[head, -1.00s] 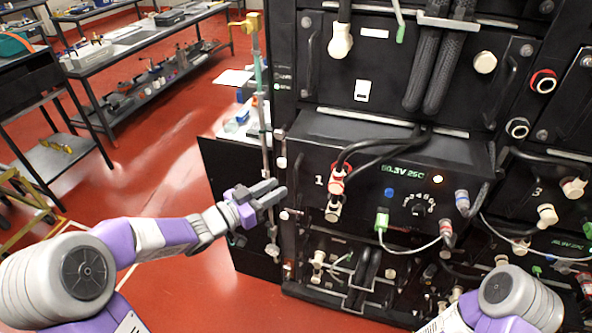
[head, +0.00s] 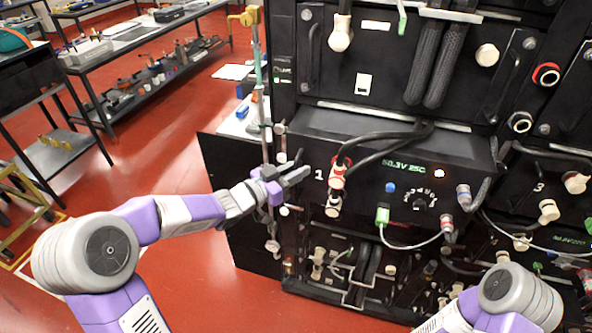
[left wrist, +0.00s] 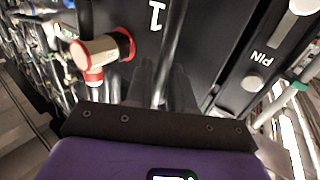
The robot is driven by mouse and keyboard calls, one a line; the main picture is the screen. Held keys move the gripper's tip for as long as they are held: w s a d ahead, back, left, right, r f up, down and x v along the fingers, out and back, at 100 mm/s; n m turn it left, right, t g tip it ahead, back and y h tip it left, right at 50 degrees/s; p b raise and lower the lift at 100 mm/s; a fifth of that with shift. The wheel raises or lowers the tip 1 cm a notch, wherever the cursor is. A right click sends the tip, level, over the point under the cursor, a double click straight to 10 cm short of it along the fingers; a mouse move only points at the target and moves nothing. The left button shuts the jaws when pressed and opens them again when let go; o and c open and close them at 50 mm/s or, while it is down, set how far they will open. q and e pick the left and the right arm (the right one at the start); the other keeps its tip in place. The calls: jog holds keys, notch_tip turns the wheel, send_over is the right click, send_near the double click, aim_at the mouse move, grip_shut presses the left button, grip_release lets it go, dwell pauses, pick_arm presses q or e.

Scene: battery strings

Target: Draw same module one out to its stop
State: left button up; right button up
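Module one (head: 350,193) is a black box marked 1 with a green 50.3V 25C display. Its face stands forward of the rack, and some of its top shows. Red-collared plugs (head: 338,172) and black cables sit on its left part; the 1 and a red-collared plug (left wrist: 103,50) also show in the left wrist view. My left gripper (head: 304,172) is at the module's left edge, fingers apart. In the left wrist view its dark fingers (left wrist: 162,90) lie either side of a grey upright bar (left wrist: 173,35); contact is unclear. My right gripper is out of view.
A green cable plug (head: 382,216) hangs a white lead across the module's front. A tall pole (head: 258,80) and a black panel (head: 225,165) stand left of the rack. Benches are at the far left. The red floor between is clear.

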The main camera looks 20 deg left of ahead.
pick_arm(q)
grip_shut()
jog(key=shift+f, duration=0.1)
dwell(1.1)
